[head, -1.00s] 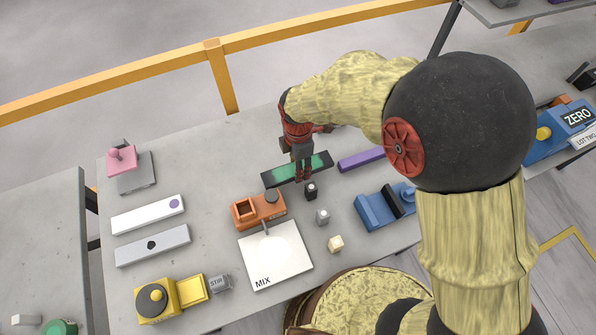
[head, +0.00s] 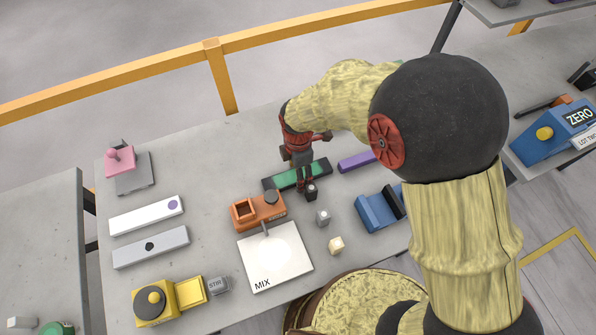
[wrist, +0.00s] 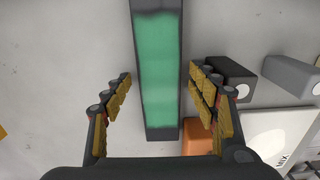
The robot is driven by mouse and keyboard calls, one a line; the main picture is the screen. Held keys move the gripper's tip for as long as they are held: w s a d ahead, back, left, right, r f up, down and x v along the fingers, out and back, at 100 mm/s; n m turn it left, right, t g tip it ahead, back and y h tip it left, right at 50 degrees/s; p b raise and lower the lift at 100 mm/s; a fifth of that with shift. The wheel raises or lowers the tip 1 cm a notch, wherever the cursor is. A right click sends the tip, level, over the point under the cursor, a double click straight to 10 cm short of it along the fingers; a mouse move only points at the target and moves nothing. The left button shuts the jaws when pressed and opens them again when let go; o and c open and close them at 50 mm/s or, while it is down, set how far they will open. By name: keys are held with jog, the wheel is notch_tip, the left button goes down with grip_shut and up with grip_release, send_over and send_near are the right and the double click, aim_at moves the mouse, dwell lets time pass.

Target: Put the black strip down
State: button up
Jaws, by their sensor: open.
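The black strip (head: 283,180) is a long dark bar with a green top. It lies on the grey slab behind the orange holder, and its middle is partly hidden by my gripper in the head view. In the wrist view the strip (wrist: 160,60) runs up the picture between my fingers. My gripper (wrist: 160,82) is open, with a clear gap to the strip on both sides. In the head view my gripper (head: 304,187) points down at the strip, close to a small black block.
The small black block (head: 312,193) stands right by the strip; it shows beside my right fingers (wrist: 231,76). An orange holder (head: 258,211) and white MIX plate (head: 275,258) are in front. A purple bar (head: 356,162) lies to the right. The slab left of the strip is clear.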

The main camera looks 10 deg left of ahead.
notch_tip(320, 180, up, 12)
jog(key=p, duration=0.3)
jog(key=shift+r, duration=0.15)
dwell(0.4)
